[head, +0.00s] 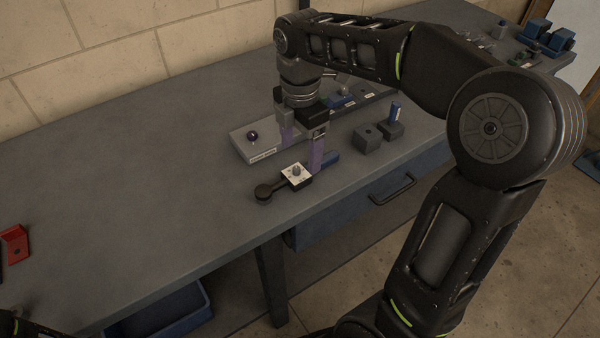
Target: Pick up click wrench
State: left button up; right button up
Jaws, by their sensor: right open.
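A dark tool with a round end (265,191) lies near the front edge of the bench and may be the click wrench. A white square plate with a metal stud (296,174) sits along it. A blue piece (331,159) shows behind the plate, partly hidden by a finger; I cannot tell whether it belongs to the same tool. My right gripper (302,150) points down with its purple fingers apart, just behind the plate. Nothing shows between the fingers. My left gripper is out of view; only part of my left arm shows at the bottom left.
Dark blocks (367,139) stand to the right. A red bracket (15,246) lies at the far left. The bench's left middle is clear. A drawer handle (392,189) sticks out in front.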

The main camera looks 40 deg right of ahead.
aim_at(300, 167)
jog(key=shift+f, duration=0.25)
notch_tip(300, 167, down, 5)
jog(key=shift+s+a+f, duration=0.1)
jog(key=shift+s, duration=0.05)
dwell(0.3)
jog(key=shift+c, duration=0.2)
grip_shut()
dwell(0.8)
